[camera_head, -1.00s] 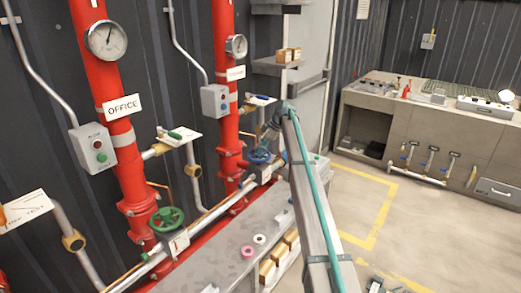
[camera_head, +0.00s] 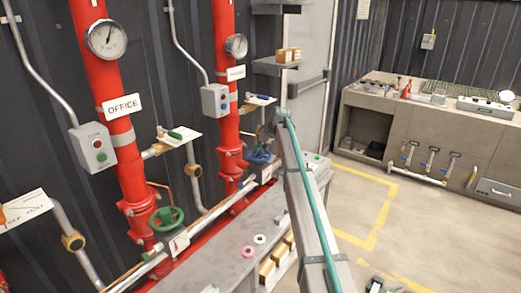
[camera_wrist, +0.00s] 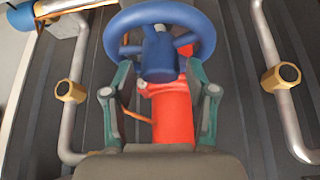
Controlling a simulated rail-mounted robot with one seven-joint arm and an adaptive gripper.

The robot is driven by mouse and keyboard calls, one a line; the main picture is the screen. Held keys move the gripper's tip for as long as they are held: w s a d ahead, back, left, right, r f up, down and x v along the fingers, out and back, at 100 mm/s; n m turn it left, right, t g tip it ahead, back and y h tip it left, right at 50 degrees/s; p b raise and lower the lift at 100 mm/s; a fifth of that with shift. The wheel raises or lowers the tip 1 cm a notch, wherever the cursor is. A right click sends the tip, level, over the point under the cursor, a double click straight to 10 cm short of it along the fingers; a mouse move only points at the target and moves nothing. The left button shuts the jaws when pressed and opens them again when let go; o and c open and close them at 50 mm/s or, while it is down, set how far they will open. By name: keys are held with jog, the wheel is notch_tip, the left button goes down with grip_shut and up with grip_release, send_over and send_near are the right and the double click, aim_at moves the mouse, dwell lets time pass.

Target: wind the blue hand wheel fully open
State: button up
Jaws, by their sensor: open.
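The blue hand wheel (camera_head: 259,156) sits low on the second red pipe from the left in the head view, partly hidden behind my arm. In the wrist view the blue wheel (camera_wrist: 203,20) fills the top centre, with its hub and spokes facing me. My gripper (camera_wrist: 160,78) is open. Its two green fingers stand on either side of the blue hub, with the fingertips near the lower part of the rim. I cannot tell whether they touch it. The red pipe (camera_wrist: 172,118) shows between the fingers. In the head view my fingers are hidden.
A green hand wheel (camera_head: 166,220) sits on the left red pipe (camera_head: 113,130), marked OFFICE. Grey pipes with brass fittings (camera_wrist: 281,77) flank the gripper. A grey bench (camera_head: 222,255) with small rings runs below.

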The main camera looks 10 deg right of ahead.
jog(key=m+h, duration=0.1)
jog(key=m, duration=0.1)
jog(key=m+t, duration=0.1)
jog(key=m, duration=0.1)
jog(key=shift+s+a+h+p, duration=0.15)
jog(key=shift+a+h+p, duration=0.05)
jog(key=shift+h+p, duration=0.2)
jog(key=m+h, duration=0.2)
jog(key=m, duration=0.2)
jog(key=shift+a+m, duration=0.1)
jog(key=shift+m, duration=0.3)
jog(key=m+h, duration=0.2)
jog(key=m, duration=0.1)
jog(key=m+h, duration=0.1)
jog(key=m, duration=0.1)
jog(key=shift+w+a+g, duration=0.1)
jog(key=shift+w+g, duration=0.15)
jog(key=shift+g, duration=0.15)
jog(key=shift+s+m+h, duration=0.1)
jog(key=shift+m+h, duration=0.3)
jog(key=shift+m, duration=0.6)
